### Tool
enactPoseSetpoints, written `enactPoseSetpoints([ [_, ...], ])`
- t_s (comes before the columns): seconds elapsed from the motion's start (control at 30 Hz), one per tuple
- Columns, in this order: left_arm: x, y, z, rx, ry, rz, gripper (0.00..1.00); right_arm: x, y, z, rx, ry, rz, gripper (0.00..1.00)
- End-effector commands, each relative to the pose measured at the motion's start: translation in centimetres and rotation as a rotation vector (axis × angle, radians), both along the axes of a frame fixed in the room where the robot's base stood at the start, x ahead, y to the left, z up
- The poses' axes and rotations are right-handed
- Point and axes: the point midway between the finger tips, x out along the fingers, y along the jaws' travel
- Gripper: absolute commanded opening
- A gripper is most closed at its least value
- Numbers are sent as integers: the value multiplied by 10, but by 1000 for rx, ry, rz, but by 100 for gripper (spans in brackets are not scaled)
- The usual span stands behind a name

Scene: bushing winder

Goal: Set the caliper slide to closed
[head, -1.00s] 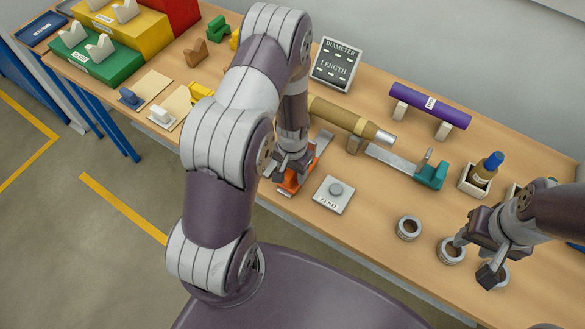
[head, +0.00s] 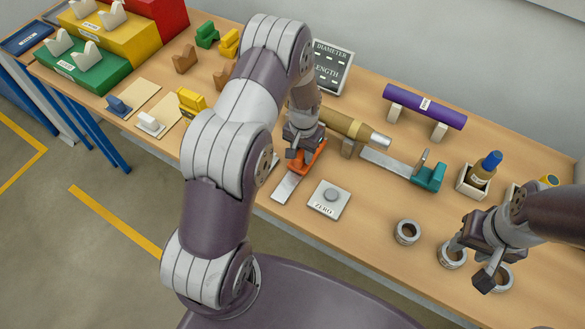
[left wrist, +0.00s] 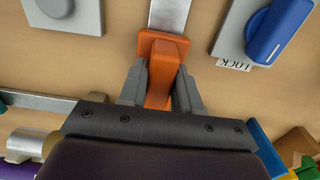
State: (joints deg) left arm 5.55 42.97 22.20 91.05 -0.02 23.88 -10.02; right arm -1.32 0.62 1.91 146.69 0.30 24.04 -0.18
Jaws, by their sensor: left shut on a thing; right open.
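The orange caliper slide (head: 312,158) sits on a flat metal beam (head: 286,187), more of which shows bare on the near side. My left gripper (head: 303,152) is shut on this slide. In the left wrist view, my left gripper's fingers (left wrist: 160,88) are on both sides of the orange slide (left wrist: 160,62), and the beam (left wrist: 169,14) runs away at the top. The slide's far side is partly hidden by my gripper in the head view. My right gripper (head: 468,262) is open above the metal rings at the right.
A ZERO button plate (head: 329,199) lies right of the beam. A blue LOCK lever (left wrist: 281,28) shows in the left wrist view. A tan roller (head: 345,121) and a DIAMETER/LENGTH display (head: 331,67) stand behind. A teal block (head: 429,177) sits right.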

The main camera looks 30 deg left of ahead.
Motion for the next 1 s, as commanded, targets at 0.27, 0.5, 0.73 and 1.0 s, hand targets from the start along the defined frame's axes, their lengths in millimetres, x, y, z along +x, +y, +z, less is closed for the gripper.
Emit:
enactPoseSetpoints([
  [0.27,11,-1,3,0,-9,0,0,0,0,-3,0,-1,0,43],
  [0.5,11,0,4,1,-12,0,53,0,0,-3,0,-1,0,43],
  [0.73,9,-1,2,1,-6,0,53,0,0,-3,0,-1,0,43],
  [1.0,10,-1,29,1,-10,0,53,0,0,-13,0,-1,0,43],
])
